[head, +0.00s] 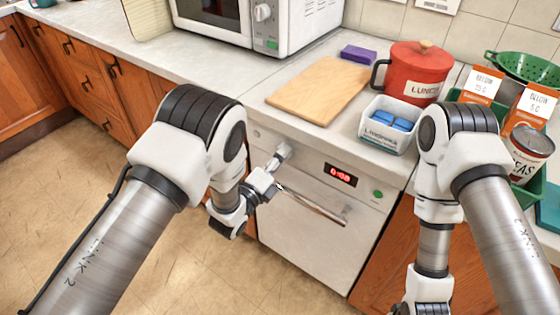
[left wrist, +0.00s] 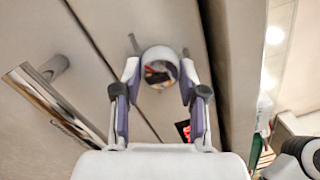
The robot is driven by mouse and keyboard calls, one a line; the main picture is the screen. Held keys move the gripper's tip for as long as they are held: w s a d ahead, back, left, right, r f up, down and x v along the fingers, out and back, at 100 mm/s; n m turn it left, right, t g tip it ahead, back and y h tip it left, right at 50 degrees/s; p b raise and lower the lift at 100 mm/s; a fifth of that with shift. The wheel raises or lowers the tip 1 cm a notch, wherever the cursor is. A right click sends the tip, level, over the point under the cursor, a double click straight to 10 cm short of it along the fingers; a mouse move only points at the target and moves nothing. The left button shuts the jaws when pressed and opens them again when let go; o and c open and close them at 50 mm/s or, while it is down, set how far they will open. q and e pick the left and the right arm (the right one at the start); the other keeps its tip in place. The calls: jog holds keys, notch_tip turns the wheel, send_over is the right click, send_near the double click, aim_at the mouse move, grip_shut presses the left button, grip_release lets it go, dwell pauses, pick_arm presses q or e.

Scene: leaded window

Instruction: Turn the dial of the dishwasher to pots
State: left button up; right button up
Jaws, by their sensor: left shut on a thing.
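The white dishwasher (head: 310,232) stands under the counter, its door closed and a bar handle across it. Its red display (head: 341,175) and green button (head: 377,194) are right of my left gripper (head: 277,163). In the left wrist view, the round, shiny dial (left wrist: 160,68) sits between the two fingertips of that gripper (left wrist: 159,82), which is shut on it. Small marks show on the panel around the dial. I cannot read the pots label or the dial's setting. My right arm hangs at the right of the head view; its gripper is out of the picture.
On the counter above are a cutting board (head: 320,90), a white tub with blue tablets (head: 390,125), a red canister (head: 412,72) and a microwave (head: 255,22). The handle (head: 318,206) runs just below my left gripper. Open floor (head: 70,200) lies left.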

pick_arm(q)
jog(key=shift+m, duration=0.4)
jog(key=o, duration=1.1)
jog(key=shift+w, duration=0.1)
jog(key=shift+o, duration=0.2)
jog(key=shift+a, duration=0.1)
jog(key=v, duration=1.2)
